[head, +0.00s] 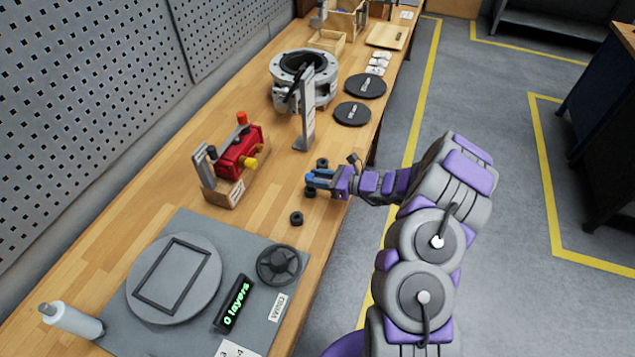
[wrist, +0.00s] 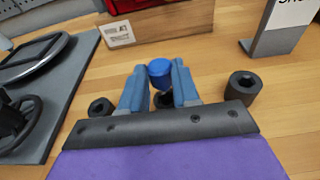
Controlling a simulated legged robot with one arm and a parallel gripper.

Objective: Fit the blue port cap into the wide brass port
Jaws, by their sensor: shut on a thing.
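My gripper (head: 318,180) is low over the workbench, right of the red actuator (head: 238,153). In the wrist view its two blue fingers (wrist: 159,85) are closed on the blue port cap (wrist: 160,72), whose round blue top shows between the tips. A dark round shape sits just below the cap; I cannot tell whether it is part of it. The actuator stands on a wooden block, with a yellow brass port (head: 250,162) facing the gripper's side. A second, smaller yellow fitting shows beside it. The wrist view shows only the actuator's lower red edge, with no port visible.
Black caps stand on the bench (head: 322,162), (head: 296,218) around my gripper; they also show in the wrist view (wrist: 243,87). A grey upright sign (head: 306,115) stands behind. A grey mat (head: 188,225) with a handwheel (head: 279,264) lies in front. Bare wood separates gripper and actuator.

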